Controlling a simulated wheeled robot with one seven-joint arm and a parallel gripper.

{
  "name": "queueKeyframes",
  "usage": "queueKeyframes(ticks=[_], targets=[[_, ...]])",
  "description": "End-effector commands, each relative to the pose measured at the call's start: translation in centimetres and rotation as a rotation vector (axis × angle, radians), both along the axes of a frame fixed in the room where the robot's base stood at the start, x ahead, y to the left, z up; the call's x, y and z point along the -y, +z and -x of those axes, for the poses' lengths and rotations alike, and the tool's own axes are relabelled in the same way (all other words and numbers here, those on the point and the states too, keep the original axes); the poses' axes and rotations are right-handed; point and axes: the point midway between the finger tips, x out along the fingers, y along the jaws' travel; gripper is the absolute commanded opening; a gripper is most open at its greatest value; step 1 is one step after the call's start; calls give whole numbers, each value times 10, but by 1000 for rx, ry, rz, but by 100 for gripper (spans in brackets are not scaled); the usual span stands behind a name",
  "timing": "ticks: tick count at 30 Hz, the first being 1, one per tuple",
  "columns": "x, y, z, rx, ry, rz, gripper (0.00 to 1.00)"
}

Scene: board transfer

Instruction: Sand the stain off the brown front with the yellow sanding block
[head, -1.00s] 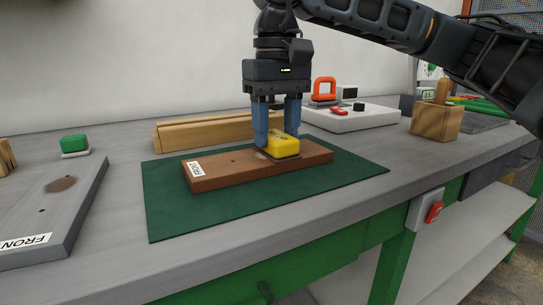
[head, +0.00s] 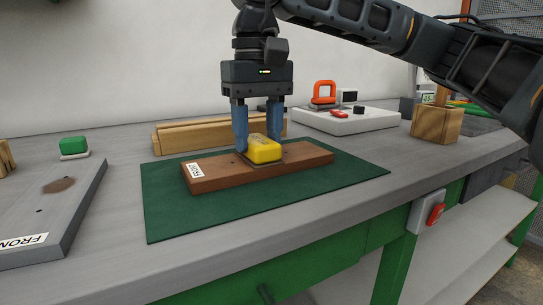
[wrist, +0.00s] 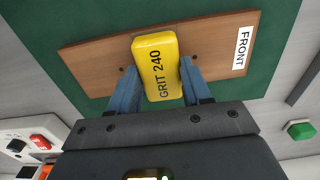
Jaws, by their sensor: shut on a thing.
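The brown front (head: 215,179) lies flat on a green mat (head: 170,222), with its FRONT label at the left end in the head view. My gripper (head: 258,147) is shut on the yellow sanding block (head: 264,153), which rests on the top of the brown front near its middle. In the wrist view the block (wrist: 158,65) reads GRIT 240 and sits between the two blue fingers, and the brown front (wrist: 100,65) shows on both sides of it. No stain shows on the visible part of the brown front; the area beneath the block is hidden.
A grey front (head: 50,205) with a brown stain lies at the left. A green-topped block (head: 74,147) stands behind it. Wooden strips (head: 185,137) lie behind the mat.

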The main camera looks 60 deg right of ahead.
Motion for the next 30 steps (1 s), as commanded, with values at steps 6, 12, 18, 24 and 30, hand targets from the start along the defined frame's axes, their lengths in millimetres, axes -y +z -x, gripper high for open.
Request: queueKeyframes(ticks=[6,12,18,24,30], targets=[[0,2,0,0,2,-1,24],[0,15,0,1,1,1,24],[0,30,0,1,1,2,24],[0,45,0,1,0,1,24],[0,59,0,1,0,1,24]])
